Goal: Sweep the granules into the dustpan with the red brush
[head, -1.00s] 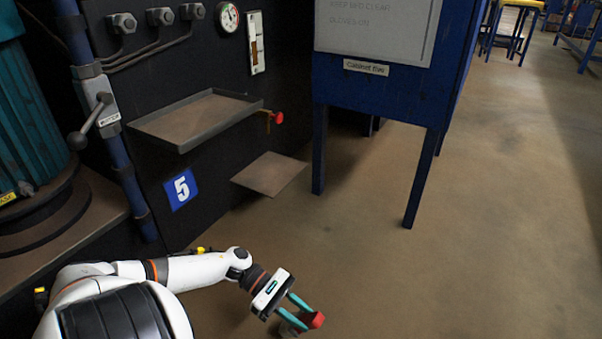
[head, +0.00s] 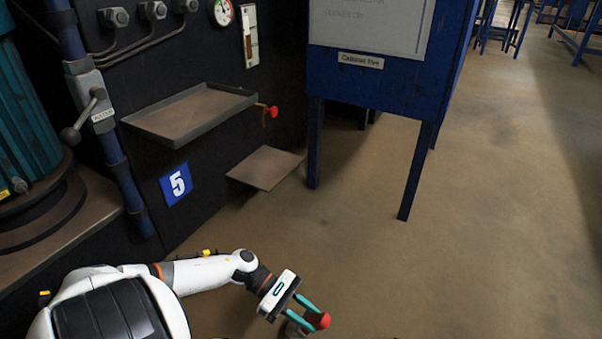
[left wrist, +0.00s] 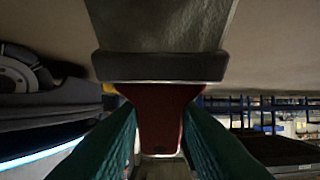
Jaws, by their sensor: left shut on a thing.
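My left gripper (head: 304,311) is at the lower middle of the head view, above the floor. Its teal fingers are shut on the red brush (head: 318,320), of which only a small red end shows clearly there. In the left wrist view the brush's red part (left wrist: 160,112) sits between both fingers, with a dark band and a wide grey part beyond it. My right gripper is not in view. No granules and no dustpan can be made out in either view.
A dark machine panel with a shallow tray (head: 190,112) and a lower flat plate (head: 265,168) stands at the left. A blue cabinet on legs (head: 375,85) stands at the back middle. The brown floor (head: 480,240) is open at the right.

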